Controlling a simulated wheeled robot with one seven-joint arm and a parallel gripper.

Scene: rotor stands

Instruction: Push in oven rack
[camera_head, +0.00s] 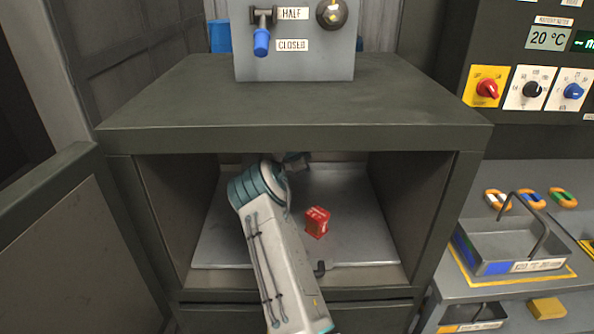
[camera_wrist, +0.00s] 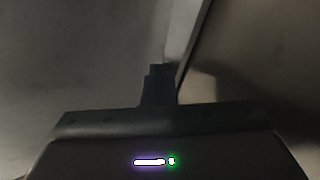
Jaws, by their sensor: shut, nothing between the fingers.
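The oven rack (camera_head: 355,230) is a flat grey metal tray inside the open dark compartment (camera_head: 462,200), with its front edge near the opening. A small dark handle (camera_head: 320,268) shows at its front edge. A red box (camera_head: 316,222) sits on the rack. My arm reaches into the compartment over the rack's left part. My gripper (camera_head: 298,160) is deep inside near the back wall, mostly hidden by my arm and the compartment's top. In the wrist view my gripper (camera_wrist: 160,85) is shut and empty, close to a grey surface and a lighter strip. Whether it touches them I cannot tell.
An open door (camera_head: 50,250) stands at the left. A grey panel (camera_head: 295,60) with a blue-handled lever (camera_head: 261,40) stands on top. At the right, a shelf holds a handled tray (camera_head: 510,262) and a yellow block (camera_head: 546,307). The compartment walls and top closely surround my arm.

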